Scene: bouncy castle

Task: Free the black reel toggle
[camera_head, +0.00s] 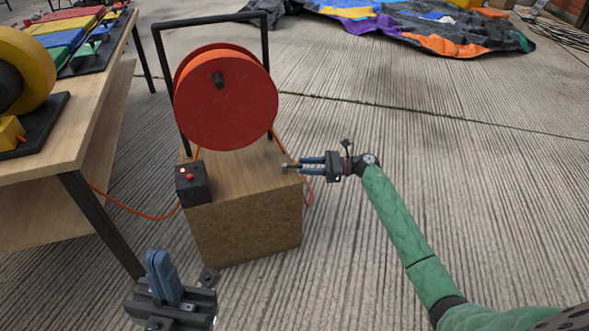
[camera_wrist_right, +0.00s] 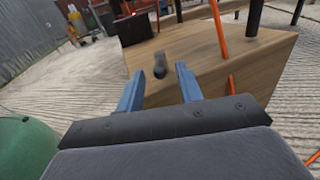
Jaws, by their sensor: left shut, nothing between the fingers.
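The black reel toggle (camera_wrist_right: 160,65) is a small dark knob on the wooden box's side. In the head view it is a short dark stub (camera_head: 290,166) at the box's right edge. My right gripper (camera_head: 304,165) is open in front of it. In the right wrist view its blue fingertips (camera_wrist_right: 160,78) stand either side of the toggle, with a gap on each side. I cannot tell how deep the toggle sits between them. My left gripper (camera_head: 156,256) is shut and empty, low in front of the box, away from the toggle.
The red reel (camera_head: 226,100) hangs in a black frame (camera_head: 266,50) on the wooden box (camera_head: 245,230). A black switch box (camera_head: 192,192) with red lights is at its front left. Orange cable (camera_head: 130,207) runs to the table (camera_head: 90,130) and down the box's right side (camera_wrist_right: 219,35).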

